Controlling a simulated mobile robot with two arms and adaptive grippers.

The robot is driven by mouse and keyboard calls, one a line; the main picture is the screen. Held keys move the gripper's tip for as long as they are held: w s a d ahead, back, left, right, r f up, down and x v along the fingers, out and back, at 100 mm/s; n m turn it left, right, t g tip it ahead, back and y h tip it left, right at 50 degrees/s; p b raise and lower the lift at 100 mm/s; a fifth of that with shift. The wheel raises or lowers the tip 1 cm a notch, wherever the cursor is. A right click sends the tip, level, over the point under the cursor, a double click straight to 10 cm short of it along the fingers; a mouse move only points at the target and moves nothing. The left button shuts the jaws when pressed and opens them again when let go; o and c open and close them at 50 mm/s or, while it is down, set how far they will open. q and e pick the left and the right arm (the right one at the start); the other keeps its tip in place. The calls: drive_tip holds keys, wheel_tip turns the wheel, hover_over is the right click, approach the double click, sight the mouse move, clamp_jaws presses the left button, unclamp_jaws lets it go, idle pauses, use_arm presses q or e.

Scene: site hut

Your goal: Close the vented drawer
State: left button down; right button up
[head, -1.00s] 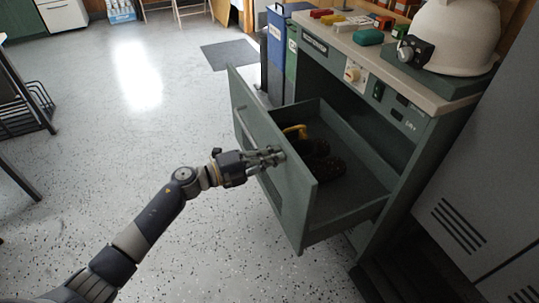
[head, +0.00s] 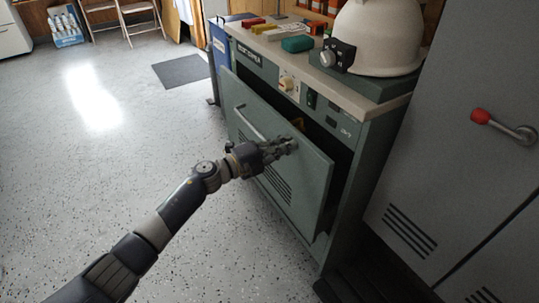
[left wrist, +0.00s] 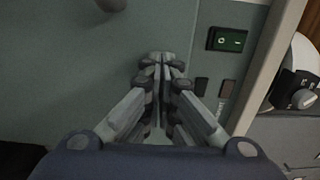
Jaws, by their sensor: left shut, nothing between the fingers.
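The vented drawer (head: 308,182) is a grey-green front with slots low on it and a bar handle (head: 250,122). It stands partly open from the cabinet (head: 345,215), with a dark gap along its top and right side. My right gripper is out of view.
A grey locker (head: 440,130) with a red-ended handle (head: 482,117) stands close on the right. A blue bin (head: 222,52) stands at the back left.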

use_arm(q)
drive_tip(key=b+x, duration=0.1)
drive_tip(key=x, duration=0.3)
drive_tip(key=shift+f, duration=0.1)
drive_tip(key=shift+b+x, duration=0.45)
drive_tip(key=shift+x, duration=0.4)
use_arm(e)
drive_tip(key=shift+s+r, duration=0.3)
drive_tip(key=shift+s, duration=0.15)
use_arm(q)
drive_tip(key=shift+r, duration=0.4)
drive_tip(key=shift+a, duration=0.1)
drive_tip(key=shift+a+f, duration=0.15)
drive_tip(key=shift+a, duration=0.05)
drive_tip(key=p, duration=0.3)
approach(297, 140)
drive_tip(key=shift+w+a+f, duration=0.25)
drive_tip(key=shift+a+f, duration=0.6)
drive_tip(key=shift+a, duration=0.05)
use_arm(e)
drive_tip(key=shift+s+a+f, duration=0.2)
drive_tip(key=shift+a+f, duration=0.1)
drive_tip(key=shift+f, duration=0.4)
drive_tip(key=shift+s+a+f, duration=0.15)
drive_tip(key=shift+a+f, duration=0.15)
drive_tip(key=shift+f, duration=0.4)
